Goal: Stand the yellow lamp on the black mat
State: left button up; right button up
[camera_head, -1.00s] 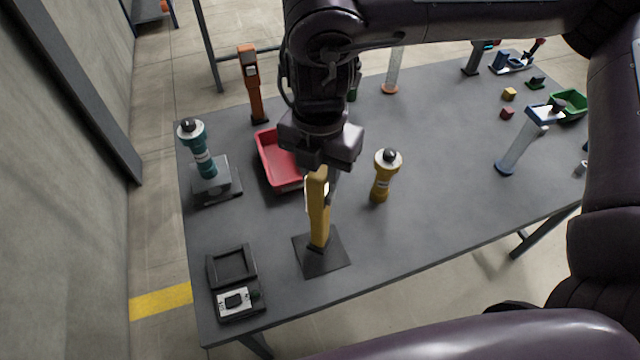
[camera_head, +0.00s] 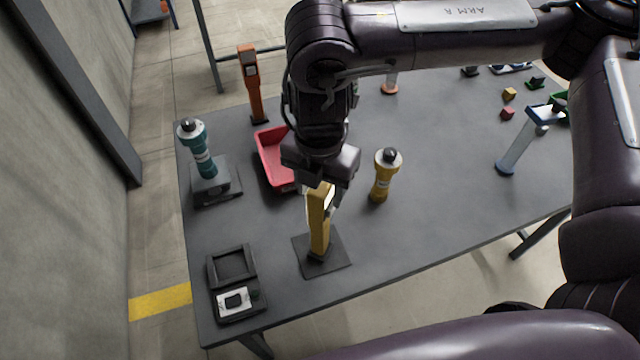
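The yellow lamp (camera_head: 319,220) is a tall post with a pale face near its top. It is upright over the black mat (camera_head: 337,263), near the front of the table, and its dark foot appears to rest on the mat. My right gripper (camera_head: 325,187) comes from above and is shut on the lamp's upper part; the hand partly hides the lamp's top. My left gripper is not in view.
A yellow bottle-shaped thing (camera_head: 382,180) stands just right of the lamp. A red tray (camera_head: 267,160) is behind, partly hidden by my arm. A teal bottle-shaped thing (camera_head: 203,155), a black fixture (camera_head: 232,265) and an orange lamp (camera_head: 253,85) are leftward. The right-front table is clear.

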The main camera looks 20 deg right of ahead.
notch_tip(320, 180, up, 12)
jog(key=shift+r, duration=0.15)
dwell(0.5)
dwell(0.5)
